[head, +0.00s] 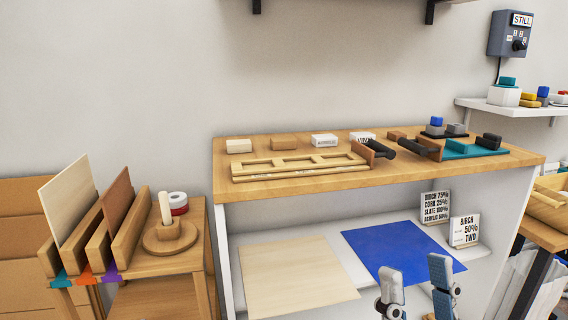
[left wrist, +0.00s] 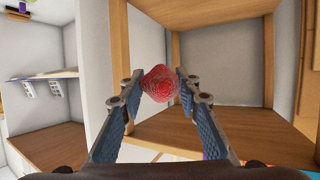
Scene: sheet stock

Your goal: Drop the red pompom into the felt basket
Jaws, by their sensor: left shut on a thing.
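The red pompom (left wrist: 160,84) is between the fingertips of my left gripper (left wrist: 159,78) in the left wrist view. The gripper is shut on it and holds it in front of a wooden shelf compartment. My left gripper does not show in the head view. My right gripper (head: 416,278) is at the bottom of the head view, its fingers apart with nothing visible between them, in front of the lower shelf. I cannot make out the felt basket in either view.
In the left wrist view, a wooden shelf board (left wrist: 215,137) and upright posts surround the pompom's background. In the head view, a wood-topped bench (head: 290,188) holds frames and blocks. A pale sheet (head: 290,275) and a blue sheet (head: 405,250) lie on the lower shelf.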

